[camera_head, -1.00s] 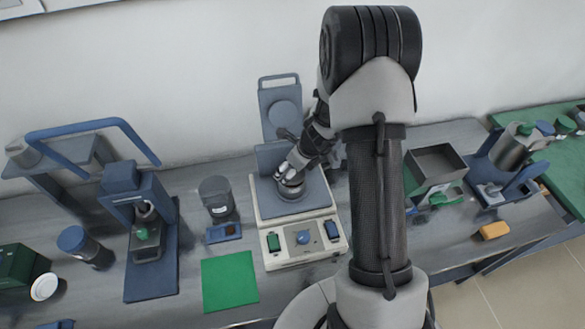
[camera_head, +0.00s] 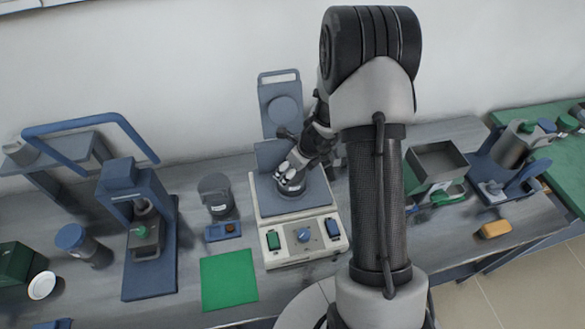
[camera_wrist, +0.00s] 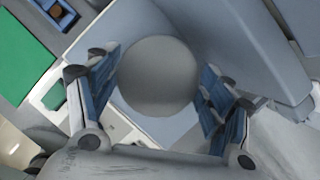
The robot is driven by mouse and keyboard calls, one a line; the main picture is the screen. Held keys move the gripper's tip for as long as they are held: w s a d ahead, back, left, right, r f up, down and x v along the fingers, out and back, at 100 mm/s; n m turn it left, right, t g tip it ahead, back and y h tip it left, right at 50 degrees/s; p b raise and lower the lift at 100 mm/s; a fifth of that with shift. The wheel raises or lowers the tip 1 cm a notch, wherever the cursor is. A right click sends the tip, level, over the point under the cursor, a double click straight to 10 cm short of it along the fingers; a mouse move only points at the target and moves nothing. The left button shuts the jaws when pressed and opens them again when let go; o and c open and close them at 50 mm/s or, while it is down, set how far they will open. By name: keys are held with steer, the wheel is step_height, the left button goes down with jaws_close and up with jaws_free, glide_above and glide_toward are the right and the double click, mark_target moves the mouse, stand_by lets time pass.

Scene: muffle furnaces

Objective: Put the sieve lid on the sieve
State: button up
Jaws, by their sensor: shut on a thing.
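A grey round piece, which I take to be the sieve lid (camera_wrist: 158,76), lies between the two blue-padded fingers of my gripper (camera_head: 289,175). My gripper is shut on it, a finger at either side in the wrist view. In the head view they are over the grey-blue plate of the white machine (camera_head: 303,198). A small dark round body (camera_head: 292,189) shows just under the fingers. I cannot tell whether it is the sieve or the lid's side, or whether lid and sieve touch. The lid hides what lies below it.
Left of the machine are a dark jar (camera_head: 216,194), a small blue tray (camera_head: 223,231), a green mat (camera_head: 229,280) and a blue press (camera_head: 150,240). A grey open box (camera_head: 437,164) and a yellow block (camera_head: 495,229) lie to the right. A blue upright plate (camera_head: 281,108) stands behind the machine.

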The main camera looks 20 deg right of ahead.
steer(key=o, duration=1.1)
steer(key=shift+o, duration=0.6)
steer(key=shift+r+p, duration=3.45)
steer(key=shift+r, duration=0.1)
steer(key=shift+s+f, duration=0.1)
steer(key=shift+s, duration=0.05)
